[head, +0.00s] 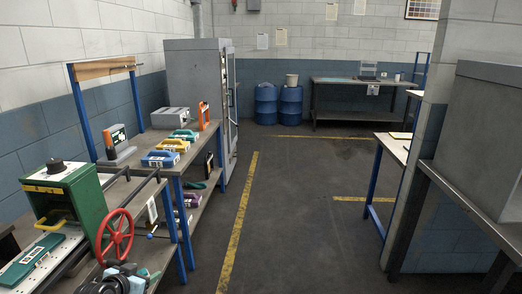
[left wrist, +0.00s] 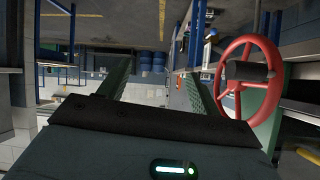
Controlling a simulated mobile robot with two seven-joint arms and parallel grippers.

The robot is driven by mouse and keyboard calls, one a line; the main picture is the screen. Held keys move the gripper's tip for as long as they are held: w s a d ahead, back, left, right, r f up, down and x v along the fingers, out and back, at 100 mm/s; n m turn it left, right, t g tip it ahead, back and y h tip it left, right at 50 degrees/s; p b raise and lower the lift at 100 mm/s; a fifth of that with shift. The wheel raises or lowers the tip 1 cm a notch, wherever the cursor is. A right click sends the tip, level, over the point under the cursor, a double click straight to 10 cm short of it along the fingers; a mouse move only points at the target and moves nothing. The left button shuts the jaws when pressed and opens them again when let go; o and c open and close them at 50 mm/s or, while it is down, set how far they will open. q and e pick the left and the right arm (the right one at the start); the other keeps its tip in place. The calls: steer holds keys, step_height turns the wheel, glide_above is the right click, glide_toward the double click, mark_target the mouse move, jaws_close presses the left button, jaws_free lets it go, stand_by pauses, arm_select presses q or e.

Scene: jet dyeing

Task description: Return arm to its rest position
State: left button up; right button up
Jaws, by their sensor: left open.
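My left gripper (head: 124,277) is low at the left of the head view, just below and in front of a red handwheel (head: 115,237). In the left wrist view, my left gripper (left wrist: 157,78) shows two green fingers spread apart with nothing between them. The handwheel (left wrist: 250,70) stands to the right of the fingers there, and I cannot tell the exact gap. The handwheel is on a green machine (head: 74,204) on the near bench. My right gripper is in neither view.
A bench (head: 136,168) with blue legs holds several coloured cases, a grey box (head: 170,118) and an orange device (head: 203,116). A grey cabinet (head: 193,90) stands behind it. Blue drums (head: 266,103) are at the back. The floor aisle (head: 290,220) is clear, with workbenches at the right.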

arm_select(q)
steer(key=w+a+r+t+y, duration=0.2)
steer(key=a+r+t+y, duration=0.1)
steer(key=a+r+t, duration=0.15)
steer(key=s+d+f+g+h, duration=0.1)
steer(key=s+d+f, duration=0.35)
steer(key=s, duration=0.25)
steer(key=s+d+f+g, duration=0.2)
steer(key=s+d+f, duration=0.1)
steer(key=s+f, duration=0.35)
steer(key=s+d+f+g+h, duration=0.1)
steer(key=s+d+f, duration=0.35)
steer(key=s, duration=0.25)
steer(key=s+d+f+g, duration=0.1)
steer(key=s+d+f, duration=0.1)
steer(key=s, duration=1)
steer(key=s+d+f+n+g+h, duration=0.1)
steer(key=s+d, duration=0.4)
steer(key=s, duration=0.7)
steer(key=shift+s+f+g, duration=0.4)
steer(key=shift+f+g, duration=0.15)
